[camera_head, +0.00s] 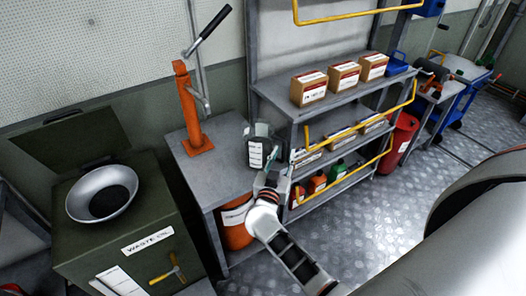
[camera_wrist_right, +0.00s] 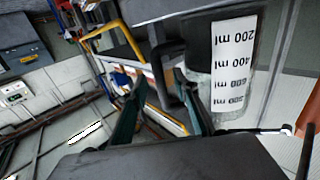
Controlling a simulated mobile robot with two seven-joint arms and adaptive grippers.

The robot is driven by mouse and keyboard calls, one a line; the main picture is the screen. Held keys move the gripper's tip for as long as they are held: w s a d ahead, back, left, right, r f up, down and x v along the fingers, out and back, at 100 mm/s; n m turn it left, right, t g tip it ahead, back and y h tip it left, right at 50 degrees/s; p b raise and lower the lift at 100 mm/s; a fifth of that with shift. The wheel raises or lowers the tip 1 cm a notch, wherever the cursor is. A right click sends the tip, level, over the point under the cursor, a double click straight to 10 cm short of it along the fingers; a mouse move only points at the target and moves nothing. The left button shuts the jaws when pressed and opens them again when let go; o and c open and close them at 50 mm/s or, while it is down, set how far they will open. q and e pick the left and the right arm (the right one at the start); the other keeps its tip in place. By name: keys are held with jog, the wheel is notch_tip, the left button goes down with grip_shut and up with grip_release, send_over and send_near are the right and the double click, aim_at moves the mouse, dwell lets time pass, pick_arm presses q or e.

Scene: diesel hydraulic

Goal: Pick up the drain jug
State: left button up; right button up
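The drain jug (camera_head: 256,153) is a clear and dark jug with a white measuring label, at the right end of the grey workbench (camera_head: 208,176). It looks upright. My right gripper (camera_head: 281,172) is just to its right, on the handle side. In the right wrist view the jug (camera_wrist_right: 231,75) fills the upper right, with its scale upside down. Its dark handle (camera_wrist_right: 163,62) shows ahead of the gap between the two fingers of my right gripper (camera_wrist_right: 162,112). The fingers are apart; I cannot tell whether they touch the handle. My left gripper is out of view.
An orange hand pump (camera_head: 190,110) stands on the bench behind left. A shelf rack (camera_head: 278,95) with cardboard boxes (camera_head: 309,88) and yellow rails is close to the right. A waste oil cabinet (camera_head: 140,225) with a funnel is at left. An orange bin (camera_head: 236,222) sits below.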

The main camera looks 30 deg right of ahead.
jog(key=shift+c, duration=0.4)
grip_shut()
jog(key=shift+r, duration=0.2)
